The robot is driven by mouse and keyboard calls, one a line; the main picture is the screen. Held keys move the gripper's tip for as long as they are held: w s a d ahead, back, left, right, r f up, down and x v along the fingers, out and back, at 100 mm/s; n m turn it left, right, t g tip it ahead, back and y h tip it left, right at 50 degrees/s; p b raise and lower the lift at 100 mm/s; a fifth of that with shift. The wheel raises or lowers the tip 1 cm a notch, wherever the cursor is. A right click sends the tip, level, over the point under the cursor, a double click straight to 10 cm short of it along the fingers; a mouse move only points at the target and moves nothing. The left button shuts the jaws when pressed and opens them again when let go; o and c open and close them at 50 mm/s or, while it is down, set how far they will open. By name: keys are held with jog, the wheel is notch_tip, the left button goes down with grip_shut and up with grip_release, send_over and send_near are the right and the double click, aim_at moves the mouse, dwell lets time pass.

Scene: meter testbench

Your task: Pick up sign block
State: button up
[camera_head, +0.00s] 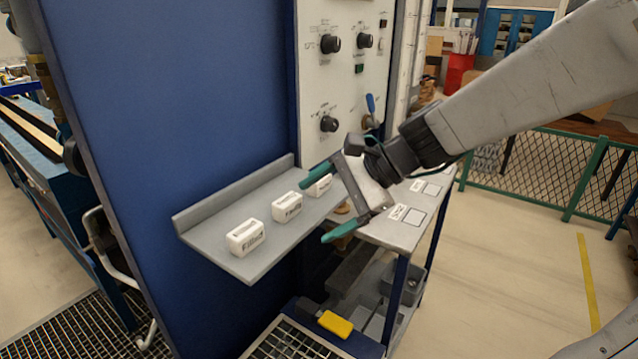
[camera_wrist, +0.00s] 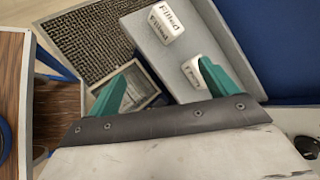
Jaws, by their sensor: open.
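Three white sign blocks stand in a row on a grey shelf (camera_head: 215,208) fixed to a blue cabinet. The left block (camera_head: 245,237) and the middle block (camera_head: 287,207) carry dark lettering. The third block (camera_head: 322,186) is partly hidden behind a green finger of my gripper (camera_head: 328,204). My gripper is open and empty, in front of the shelf's right end. In the wrist view, one block (camera_wrist: 166,22) reads "Filled", and another block (camera_wrist: 193,71) is beside the right finger, partly covered by it. I cannot tell whether the finger touches it.
The shelf has a raised back edge along the blue cabinet (camera_head: 180,90). A control panel (camera_head: 342,75) with black knobs rises behind my gripper. A small table (camera_head: 408,232) with labelled squares stands to the right. A yellow object (camera_head: 335,324) lies below.

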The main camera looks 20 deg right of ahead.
aim_at(325, 180)
jog(key=w+d+f+m+t, duration=0.1)
jog(key=w+d+m+t, duration=0.1)
jog(key=w+m, duration=0.3)
jog(key=w+d+f+m+t, duration=0.2)
jog(key=w+d+m, duration=0.2)
jog(key=w, duration=0.1)
jog(key=w+d+f+m+t+h, duration=0.1)
jog(key=w+d+m+t, duration=0.1)
jog(key=w+m, duration=0.3)
jog(key=shift+w+d+f+m+t, duration=0.2)
jog(key=shift+d+m+t, duration=0.1)
jog(key=shift+d, duration=0.1)
jog(key=x, duration=0.6)
jog(key=shift+w+f, duration=0.15)
jog(key=shift+f, duration=0.05)
jog(key=shift+w+a+f, duration=0.15)
jog(key=shift+w+a, duration=0.15)
jog(key=shift+w, duration=0.1)
jog(key=c, duration=1.1)
